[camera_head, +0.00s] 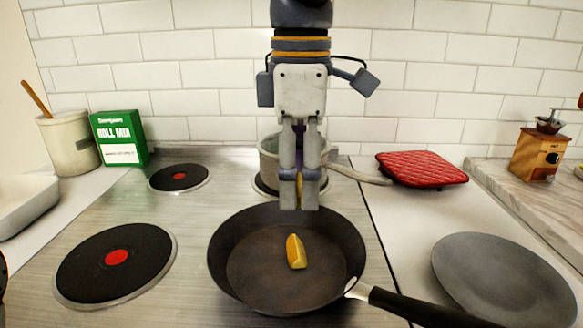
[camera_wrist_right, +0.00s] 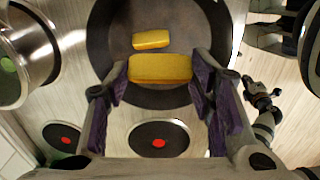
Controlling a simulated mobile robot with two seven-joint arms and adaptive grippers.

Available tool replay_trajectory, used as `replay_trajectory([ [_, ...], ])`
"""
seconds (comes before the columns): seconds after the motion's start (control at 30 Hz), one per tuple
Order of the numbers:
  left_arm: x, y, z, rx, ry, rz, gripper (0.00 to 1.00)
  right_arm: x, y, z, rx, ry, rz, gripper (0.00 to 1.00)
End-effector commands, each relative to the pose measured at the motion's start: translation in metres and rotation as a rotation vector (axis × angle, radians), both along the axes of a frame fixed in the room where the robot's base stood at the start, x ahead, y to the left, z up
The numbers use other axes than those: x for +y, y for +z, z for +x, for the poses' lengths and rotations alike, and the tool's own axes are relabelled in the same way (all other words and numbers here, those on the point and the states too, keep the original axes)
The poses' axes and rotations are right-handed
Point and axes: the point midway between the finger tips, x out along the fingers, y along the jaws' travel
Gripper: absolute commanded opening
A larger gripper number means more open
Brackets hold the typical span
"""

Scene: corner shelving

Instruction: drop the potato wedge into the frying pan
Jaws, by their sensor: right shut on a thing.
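The black frying pan (camera_head: 230,272) stands on the front right of the hob, its handle pointing to the lower right. One yellow potato wedge (camera_head: 296,251) lies in the pan; it also shows in the right wrist view (camera_wrist_right: 151,39). My right gripper (camera_head: 299,206) points down above the back part of the pan. It is shut on another potato wedge (camera_wrist_right: 160,68), held between the purple-lined fingers and mostly hidden by them in the head view. What looks like my left gripper (camera_wrist_right: 254,90) shows small at the right of the wrist view; its jaw opening is unclear.
A grey saucepan (camera_head: 268,155) stands behind my right gripper. A red pot holder (camera_head: 422,169) and a grey plate (camera_head: 500,275) lie on the right counter. A green box (camera_head: 119,138) and a utensil crock (camera_head: 69,146) stand at the left. The two left burners are clear.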

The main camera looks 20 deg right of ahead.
Motion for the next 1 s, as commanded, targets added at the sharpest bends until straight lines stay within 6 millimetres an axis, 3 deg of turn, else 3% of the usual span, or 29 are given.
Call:
replay_trajectory([
  [0.3,0.000,0.000,0.000,0.001,0.000,0.000,0.00,0.000,-0.041,0.000,0.002,0.001,-0.001,0.34],
  [0.6,0.000,0.000,0.000,0.001,0.000,0.000,0.00,0.000,-0.045,0.000,0.001,0.001,0.000,0.34],
  [0.63,0.000,0.000,0.000,0.001,0.000,0.000,0.00,0.000,-0.045,0.000,0.001,0.001,0.000,0.51],
  [0.73,0.000,0.000,0.000,0.001,0.000,0.000,0.00,0.000,-0.045,0.000,0.001,0.001,0.000,0.73],
  [1.0,0.000,0.000,0.000,0.001,0.000,0.000,0.00,0.000,-0.045,0.000,0.001,0.001,0.000,0.73],
])
